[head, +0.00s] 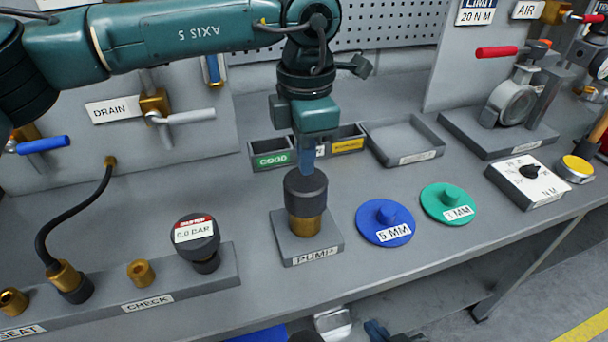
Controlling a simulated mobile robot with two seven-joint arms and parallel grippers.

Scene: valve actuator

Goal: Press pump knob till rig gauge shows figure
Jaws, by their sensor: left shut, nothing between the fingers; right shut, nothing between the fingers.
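The pump has a black round knob (305,187) on a brass stem, standing on a grey block labelled PUMP (312,255). My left gripper (306,168) points straight down over the knob. Its fingers are shut and empty, with the tips at or just above the knob's top; I cannot tell whether they touch. A black round gauge (197,238) stands to the left on the rail labelled CHECK (148,303). Its face has a red band and reads 0.0 BAR. I do not make out my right gripper.
A blue 5 MM disc (372,226) and a green 3 MM disc (438,198) lie right of the pump. Small labelled bins (270,150) and a grey tray (403,142) stand behind. A black hose (75,215) and brass fittings (140,272) are at left.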

